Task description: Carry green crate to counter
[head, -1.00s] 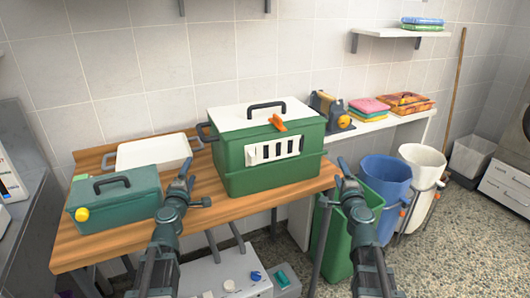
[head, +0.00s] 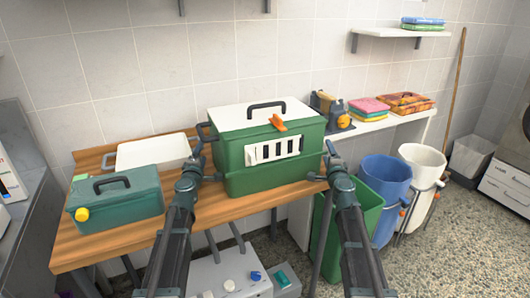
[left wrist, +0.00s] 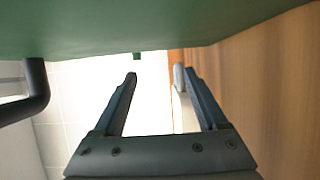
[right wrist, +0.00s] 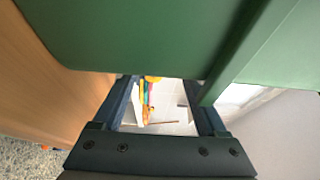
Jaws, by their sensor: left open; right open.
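The green crate (head: 262,178) with a white lid (head: 262,112), dark top handle and orange latch stands on the wooden table (head: 245,205). My left gripper (head: 203,138) is open at the crate's left side, near its dark side handle. In the left wrist view the crate's green wall (left wrist: 150,25) fills the top, with the open fingers (left wrist: 160,80) below it. My right gripper (head: 330,150) is open at the crate's right side. In the right wrist view the green wall (right wrist: 140,35) lies over the open fingers (right wrist: 165,85). Whether either gripper touches the crate is unclear.
A teal toolbox (head: 115,200) and a white tray (head: 155,152) stand left on the table. A white counter (head: 375,127) at the right holds folded towels (head: 369,106) and a dark-yellow device (head: 330,108). Green, blue (head: 384,185) and white (head: 422,170) bins stand below on the floor.

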